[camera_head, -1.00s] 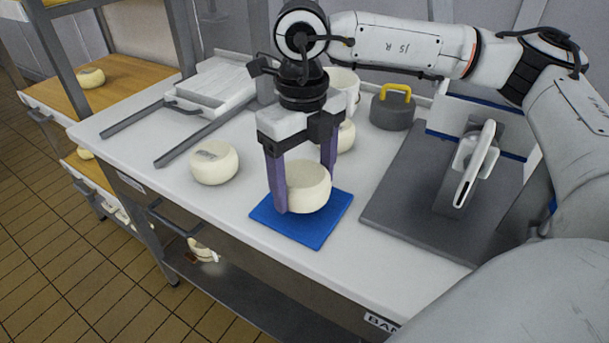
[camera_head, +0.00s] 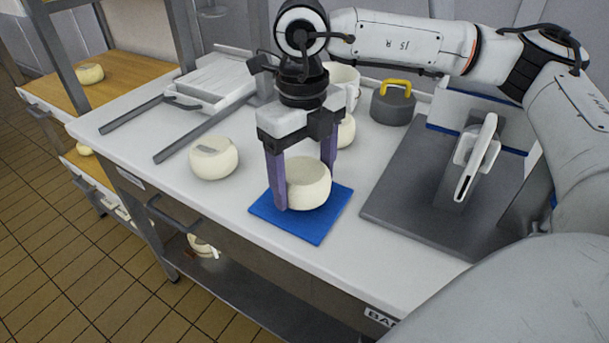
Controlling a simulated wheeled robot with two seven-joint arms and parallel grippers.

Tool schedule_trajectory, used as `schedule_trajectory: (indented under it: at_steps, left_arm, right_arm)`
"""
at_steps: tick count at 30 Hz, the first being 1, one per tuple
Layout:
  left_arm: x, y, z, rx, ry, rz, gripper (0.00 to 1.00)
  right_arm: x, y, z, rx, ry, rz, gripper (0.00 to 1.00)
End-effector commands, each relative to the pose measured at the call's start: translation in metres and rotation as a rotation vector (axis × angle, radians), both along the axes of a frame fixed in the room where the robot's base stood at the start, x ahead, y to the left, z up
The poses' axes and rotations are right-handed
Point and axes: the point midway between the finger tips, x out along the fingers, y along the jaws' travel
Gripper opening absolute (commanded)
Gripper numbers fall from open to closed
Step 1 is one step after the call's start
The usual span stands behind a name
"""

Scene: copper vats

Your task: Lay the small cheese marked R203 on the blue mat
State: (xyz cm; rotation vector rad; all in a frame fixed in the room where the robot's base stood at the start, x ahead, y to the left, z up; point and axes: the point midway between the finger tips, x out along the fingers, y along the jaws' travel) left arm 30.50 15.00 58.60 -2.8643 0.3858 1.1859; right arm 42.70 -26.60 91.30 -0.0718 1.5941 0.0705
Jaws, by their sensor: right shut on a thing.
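My right gripper (camera_head: 303,190) points down, shut on a small round cream cheese (camera_head: 309,184). The cheese is over the blue mat (camera_head: 316,231), at or very close to its surface; I cannot tell if it touches. No mark can be read on the held cheese. Another small cheese (camera_head: 214,160) stands on the white table to the left, with a grey label on top too small to read. A third cheese (camera_head: 346,131) is partly hidden behind the gripper. My left gripper is not in view.
A grey weight with a yellow handle (camera_head: 393,103) and a white pot (camera_head: 343,80) stand behind. A grey slicer-like machine (camera_head: 425,205) is to the right. A white tray (camera_head: 215,85) is at back left. The table's front edge lies close before the mat.

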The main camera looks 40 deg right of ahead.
Motion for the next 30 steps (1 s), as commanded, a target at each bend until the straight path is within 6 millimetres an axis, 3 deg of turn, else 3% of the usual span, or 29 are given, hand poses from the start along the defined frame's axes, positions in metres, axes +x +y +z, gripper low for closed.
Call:
schedule_trajectory:
  at_steps: [30]
  left_arm:
    - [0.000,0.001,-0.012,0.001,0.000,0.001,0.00]
  right_arm:
    - [0.000,0.000,-0.012,0.000,-0.002,0.000,0.36]
